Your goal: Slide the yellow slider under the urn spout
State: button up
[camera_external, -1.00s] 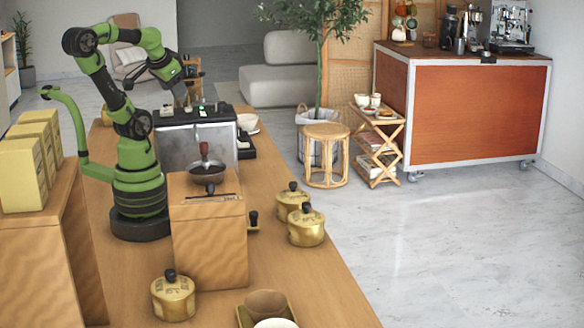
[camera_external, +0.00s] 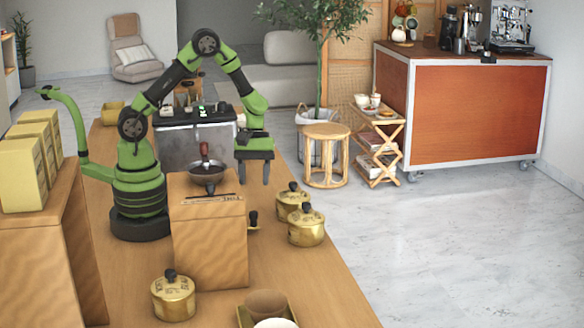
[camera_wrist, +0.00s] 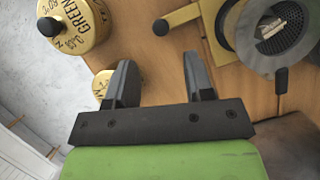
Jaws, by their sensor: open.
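The yellow slider (camera_external: 254,226) is mostly hidden behind the wooden box; only a yellow bit with a black knob shows at the box's right side. In the wrist view a yellow bar with a black knob (camera_wrist: 184,15) lies beyond my fingertips and looks like the slider. My gripper (camera_external: 254,181) points down, open and empty, above the counter on the far side of the box. It also shows in the wrist view (camera_wrist: 157,66), with nothing between its fingers. I cannot clearly make out the urn spout.
A steel machine (camera_external: 180,145) stands behind.

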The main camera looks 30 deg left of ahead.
aim_at(253, 212)
jog(key=x, duration=0.9)
jog(key=shift+f, duration=0.25)
grip_shut()
